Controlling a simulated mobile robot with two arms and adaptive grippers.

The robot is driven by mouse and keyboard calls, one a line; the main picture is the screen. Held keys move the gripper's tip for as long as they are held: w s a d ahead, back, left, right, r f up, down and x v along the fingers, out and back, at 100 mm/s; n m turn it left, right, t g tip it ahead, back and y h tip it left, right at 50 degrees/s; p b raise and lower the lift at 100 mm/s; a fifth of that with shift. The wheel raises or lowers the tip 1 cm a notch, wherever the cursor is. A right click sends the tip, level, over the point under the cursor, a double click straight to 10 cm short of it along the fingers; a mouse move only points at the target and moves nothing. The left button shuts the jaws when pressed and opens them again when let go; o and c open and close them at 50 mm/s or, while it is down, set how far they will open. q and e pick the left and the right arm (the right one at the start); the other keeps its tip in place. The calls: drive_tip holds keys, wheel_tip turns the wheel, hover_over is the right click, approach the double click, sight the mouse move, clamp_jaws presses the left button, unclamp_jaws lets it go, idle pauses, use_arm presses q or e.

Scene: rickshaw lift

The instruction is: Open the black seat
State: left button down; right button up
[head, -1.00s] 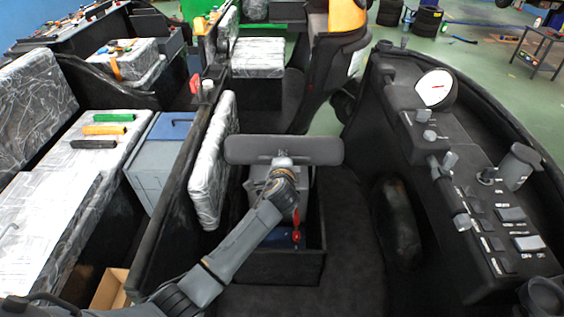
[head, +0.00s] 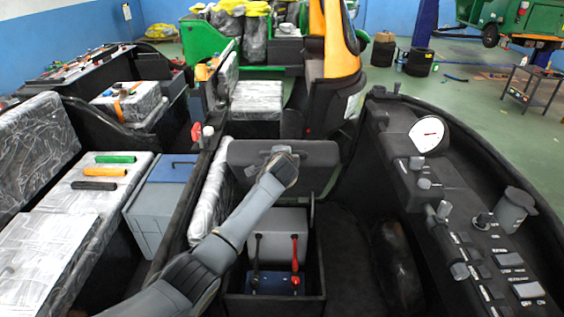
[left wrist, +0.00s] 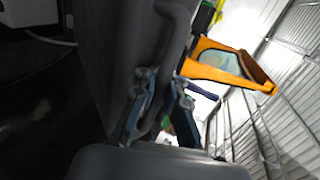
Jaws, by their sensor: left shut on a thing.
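The black seat (head: 322,158) stands raised and tilted up in the middle of the head view, above an open black bin. My right gripper is in neither view.
A wrapped seat back (head: 210,190) stands close on the left. A control console (head: 485,250) is on the right. Dark floor lies between.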

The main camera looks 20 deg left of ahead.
use_arm(q)
drive_tip(key=shift+w+r, duration=0.15)
drive_tip(key=shift+r, duration=0.05)
drive_tip(key=c, duration=1.8)
unclamp_jaws()
drive_tip(key=shift+o, duration=0.6)
drive_tip(key=shift+s+d, duration=0.1)
drive_tip(key=shift+s, duration=0.1)
drive_tip(key=shift+s, duration=0.1)
drive_tip(key=v, duration=1.2)
